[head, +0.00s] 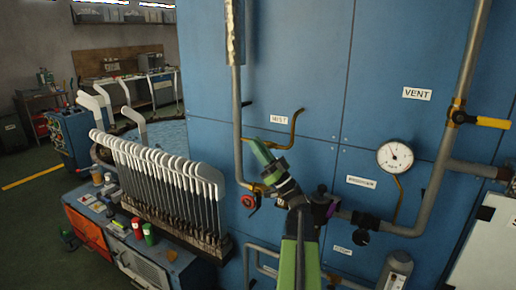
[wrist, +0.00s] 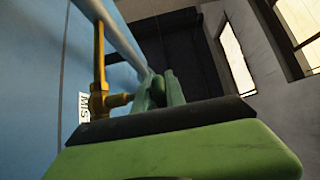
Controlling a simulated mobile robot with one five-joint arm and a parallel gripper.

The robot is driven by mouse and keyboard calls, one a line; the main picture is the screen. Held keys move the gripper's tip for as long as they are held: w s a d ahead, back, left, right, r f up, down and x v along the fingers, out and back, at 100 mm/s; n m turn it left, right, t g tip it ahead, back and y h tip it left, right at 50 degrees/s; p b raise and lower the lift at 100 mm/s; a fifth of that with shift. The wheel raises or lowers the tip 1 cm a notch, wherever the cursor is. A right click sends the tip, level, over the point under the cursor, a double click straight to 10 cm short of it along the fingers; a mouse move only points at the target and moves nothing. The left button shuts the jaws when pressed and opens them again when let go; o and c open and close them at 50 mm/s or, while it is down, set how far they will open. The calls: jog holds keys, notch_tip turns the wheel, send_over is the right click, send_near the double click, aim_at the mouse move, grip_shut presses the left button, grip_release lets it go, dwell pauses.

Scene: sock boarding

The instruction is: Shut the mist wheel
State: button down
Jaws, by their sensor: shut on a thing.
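The mist valve is brass (wrist: 98,102) on a grey pipe at the blue panel, beside a white MIST label (head: 279,119). In the head view a small red part, which looks like the mist wheel (head: 250,201), shows at the pipe's lower bend, left of my gripper. In the wrist view my gripper (wrist: 162,88) has its green fingers close together at the end of the valve's short brass stem. It is shut on what appears to be the wheel, mostly hidden by the fingers. How far the wheel is turned cannot be seen.
A rack of grey-white sock boards (head: 170,175) stands at left, close to the arm. A pressure gauge (head: 395,157), a yellow-handled VENT valve (head: 480,121) and pipes are at right. Cups stand on a low cabinet (head: 150,262). The floor at far left is open.

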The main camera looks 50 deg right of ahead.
jog(key=c, duration=1.4)
grip_release()
jog(key=shift+s+d+f+b, duration=0.1)
jog(key=shift+s+f+b, duration=0.1)
jog(key=shift+f+b, duration=0.15)
jog(key=b+v, duration=0.8)
jog(key=v, duration=0.3)
jog(key=shift+s+f, duration=0.1)
jog(key=shift+s, duration=0.05)
